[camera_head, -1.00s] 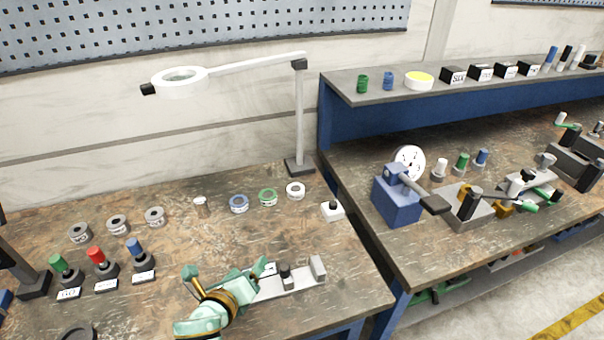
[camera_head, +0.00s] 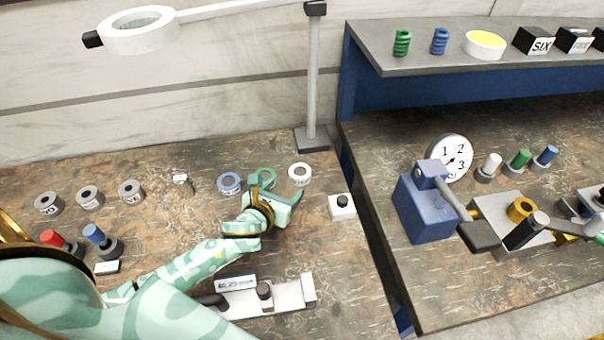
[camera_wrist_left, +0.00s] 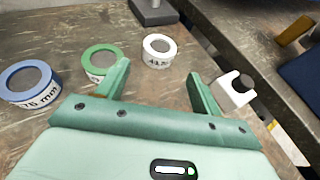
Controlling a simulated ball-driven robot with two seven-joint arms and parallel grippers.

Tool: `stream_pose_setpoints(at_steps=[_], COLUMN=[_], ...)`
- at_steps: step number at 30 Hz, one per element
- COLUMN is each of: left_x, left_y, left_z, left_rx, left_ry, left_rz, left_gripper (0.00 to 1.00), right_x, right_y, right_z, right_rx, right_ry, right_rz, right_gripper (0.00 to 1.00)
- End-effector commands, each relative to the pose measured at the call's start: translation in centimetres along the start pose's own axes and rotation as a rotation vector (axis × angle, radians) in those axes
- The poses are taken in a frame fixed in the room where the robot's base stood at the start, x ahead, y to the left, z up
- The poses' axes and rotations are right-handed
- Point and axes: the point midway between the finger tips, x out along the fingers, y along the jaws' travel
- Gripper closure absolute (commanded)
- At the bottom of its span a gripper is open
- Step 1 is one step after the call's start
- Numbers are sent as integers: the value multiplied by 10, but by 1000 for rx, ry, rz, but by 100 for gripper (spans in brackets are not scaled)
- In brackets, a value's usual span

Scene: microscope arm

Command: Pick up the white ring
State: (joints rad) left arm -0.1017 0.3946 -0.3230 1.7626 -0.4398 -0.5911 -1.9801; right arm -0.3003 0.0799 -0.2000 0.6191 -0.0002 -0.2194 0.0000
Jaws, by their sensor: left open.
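The white ring (camera_head: 300,174) lies flat on the left workbench, at the right end of a row with a green ring (camera_head: 264,177) and a blue ring (camera_head: 229,183). In the left wrist view the white ring (camera_wrist_left: 159,50) shows ahead, beyond the gap between my fingers. My left gripper (camera_head: 290,190) is open and empty, just in front of the white ring and apart from it. In the left wrist view its two fingers (camera_wrist_left: 156,85) are spread wide. The left finger partly overlaps the green ring (camera_wrist_left: 101,62). My right gripper is not in view.
A white block with a black knob (camera_head: 342,206) stands right of the gripper. The magnifier stand's base (camera_head: 312,139) is behind the white ring. A grey fixture (camera_head: 285,297) lies in front. Several grey rings sit at left. The bench's right edge is close.

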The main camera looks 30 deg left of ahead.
Motion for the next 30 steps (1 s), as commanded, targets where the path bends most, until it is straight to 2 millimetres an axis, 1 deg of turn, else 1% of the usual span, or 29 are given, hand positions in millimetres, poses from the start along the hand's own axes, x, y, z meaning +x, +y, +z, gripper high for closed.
stream_pose_setpoints(at_steps=[1, 3, 6, 11, 15, 18, 21, 27, 28, 29, 30], left_x=[14, 27, 38, 51, 75, 89, 95, 95, 95, 95, 95], left_y=[0, 0, 0, 0, 0, 0, 0, 0, 0, 0, 0], left_z=[-3, -3, -2, 0, 0, 0, 2, 3, 3, 3, 3], left_rx=[-1, -1, -2, -3, -3, -3, -1, -1, -1, -1, -1], left_ry=[-1, 1, 1, 0, 0, 1, 1, 1, 1, 1, 1], left_rz=[0, 1, 0, -1, 1, 0, -1, -1, -1, -1, -1], left_gripper=[34, 34, 34, 34, 34, 34, 34, 34, 39, 48, 59], right_x=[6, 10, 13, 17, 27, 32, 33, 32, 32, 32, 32], right_y=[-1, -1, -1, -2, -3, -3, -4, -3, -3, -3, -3], right_z=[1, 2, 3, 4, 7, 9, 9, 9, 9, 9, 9], right_rx=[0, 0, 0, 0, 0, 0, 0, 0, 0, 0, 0], right_ry=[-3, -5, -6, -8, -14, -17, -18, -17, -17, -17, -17], right_rz=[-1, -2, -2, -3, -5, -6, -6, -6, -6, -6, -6], right_gripper=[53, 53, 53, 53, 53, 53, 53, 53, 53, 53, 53])
